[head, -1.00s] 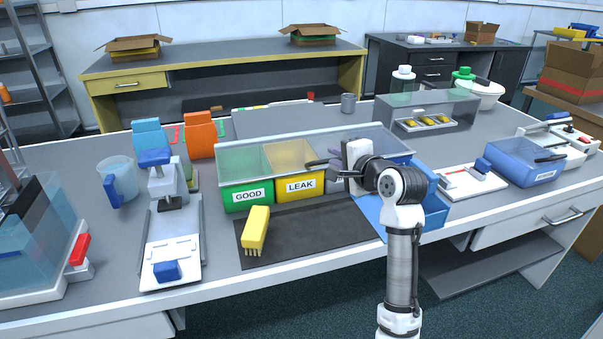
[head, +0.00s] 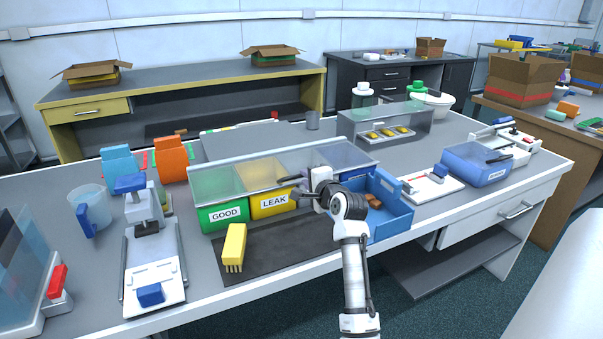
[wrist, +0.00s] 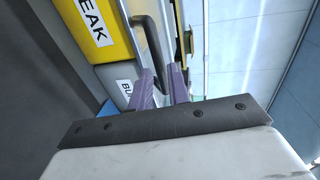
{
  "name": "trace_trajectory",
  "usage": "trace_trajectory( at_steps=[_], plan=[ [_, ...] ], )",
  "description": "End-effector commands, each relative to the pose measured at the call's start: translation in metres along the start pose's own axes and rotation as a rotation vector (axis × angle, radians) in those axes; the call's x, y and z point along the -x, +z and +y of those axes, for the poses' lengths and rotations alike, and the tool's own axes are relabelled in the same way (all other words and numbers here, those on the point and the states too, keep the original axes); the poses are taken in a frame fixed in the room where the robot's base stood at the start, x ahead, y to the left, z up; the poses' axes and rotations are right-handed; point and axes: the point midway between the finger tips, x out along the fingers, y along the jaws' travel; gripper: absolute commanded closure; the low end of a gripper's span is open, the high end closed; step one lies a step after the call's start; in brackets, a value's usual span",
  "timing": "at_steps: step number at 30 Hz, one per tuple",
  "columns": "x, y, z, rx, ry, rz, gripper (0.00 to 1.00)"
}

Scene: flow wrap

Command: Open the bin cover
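The bin cover (head: 215,181) is a clear lid with a grey rim. It lies flat over a row of bins, including the green GOOD bin (head: 222,215) and the yellow LEAK bin (head: 272,203). My gripper (head: 297,187) is at the front of the row, just right of the LEAK label, and hides part of the bins behind it. In the wrist view, my two purple fingers (wrist: 161,75) are apart, with a dark bar handle (wrist: 147,40) just ahead. The handle's near end appears between the fingers; contact cannot be told. A partly hidden "BU" label (wrist: 124,88) shows below LEAK.
A blue open tray (head: 390,222) with brown pieces stands right of my gripper. A sealing device (head: 150,260) stands at left. A blue bin (head: 477,165) is farther right.

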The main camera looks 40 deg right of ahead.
Motion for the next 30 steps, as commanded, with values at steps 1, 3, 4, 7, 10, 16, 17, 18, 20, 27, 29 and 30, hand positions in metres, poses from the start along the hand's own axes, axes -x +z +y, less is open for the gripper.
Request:
trace_trajectory(
  at_steps=[1, 3, 4, 7, 10, 16, 17, 18, 20, 27, 29, 30],
  plan=[
    [-0.009, 0.001, -0.001, 0.001, 0.003, -0.001, 0.82],
    [-0.019, 0.001, -0.001, 0.000, 0.002, -0.002, 0.82],
    [-0.022, 0.001, -0.001, 0.000, 0.001, -0.002, 0.82],
    [-0.031, 0.000, -0.001, 0.000, 0.001, 0.000, 0.82],
    [-0.036, 0.000, 0.000, 0.000, 0.001, 0.000, 0.82],
    [-0.037, 0.000, 0.000, 0.000, 0.000, 0.000, 0.82],
    [-0.037, 0.000, 0.000, 0.000, 0.000, 0.000, 0.82],
    [-0.037, 0.000, 0.000, 0.000, 0.000, 0.000, 0.82],
    [-0.037, 0.000, 0.000, 0.000, 0.000, 0.000, 0.86],
    [-0.037, 0.000, 0.001, -0.001, 0.001, 0.000, 1.00],
    [-0.037, 0.000, 0.001, -0.001, 0.001, 0.000, 1.00],
    [-0.037, 0.000, 0.001, -0.001, 0.001, 0.000, 1.00]
  ],
)
